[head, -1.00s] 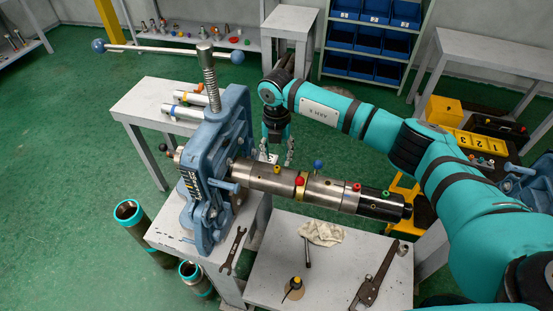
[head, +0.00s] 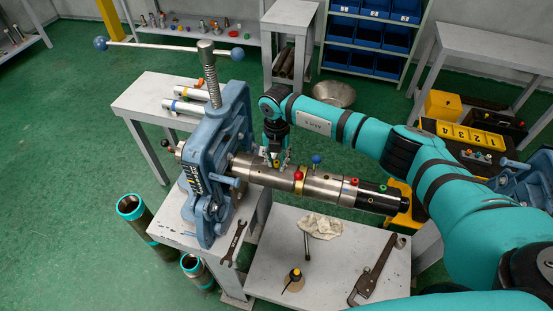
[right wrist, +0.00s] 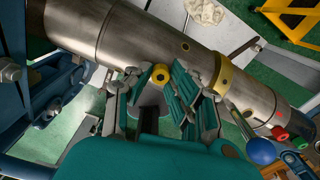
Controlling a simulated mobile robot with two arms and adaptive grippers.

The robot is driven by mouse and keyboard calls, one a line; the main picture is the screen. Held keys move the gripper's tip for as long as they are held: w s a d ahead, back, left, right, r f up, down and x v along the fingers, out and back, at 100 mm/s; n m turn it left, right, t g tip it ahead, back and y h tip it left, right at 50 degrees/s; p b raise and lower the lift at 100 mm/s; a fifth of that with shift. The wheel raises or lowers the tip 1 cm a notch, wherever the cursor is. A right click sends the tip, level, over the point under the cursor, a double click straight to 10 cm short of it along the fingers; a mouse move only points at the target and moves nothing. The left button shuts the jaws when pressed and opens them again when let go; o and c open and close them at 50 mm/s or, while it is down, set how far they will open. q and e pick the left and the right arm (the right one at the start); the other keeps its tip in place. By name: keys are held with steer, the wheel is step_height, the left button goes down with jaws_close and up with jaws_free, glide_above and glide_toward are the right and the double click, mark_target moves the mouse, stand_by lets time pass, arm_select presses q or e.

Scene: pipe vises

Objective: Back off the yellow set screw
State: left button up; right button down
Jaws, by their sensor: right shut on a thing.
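The yellow set screw (right wrist: 160,75) stands on the side of a steel pipe assembly (right wrist: 130,35) in the right wrist view. My right gripper (right wrist: 157,82) has its fingers on either side of the screw and is shut on it. In the head view the same right gripper (head: 276,158) points down at the upper side of the pipe assembly (head: 262,174), which is clamped in a blue vise (head: 205,165). The fingers mostly hide the screw there. My left gripper is not in view.
A blue ball knob (head: 317,159) and a red knob (head: 298,175) stick up from the pipe right of my gripper. A grey bench (head: 325,275) with a rag (head: 320,225) and a pipe wrench (head: 373,275) stands in front. A metal bowl (head: 333,93) is behind my right arm.

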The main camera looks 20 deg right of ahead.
stand_by(0.4)
steer(key=shift+n+b, duration=0.3)
steer(key=shift+b, duration=0.1)
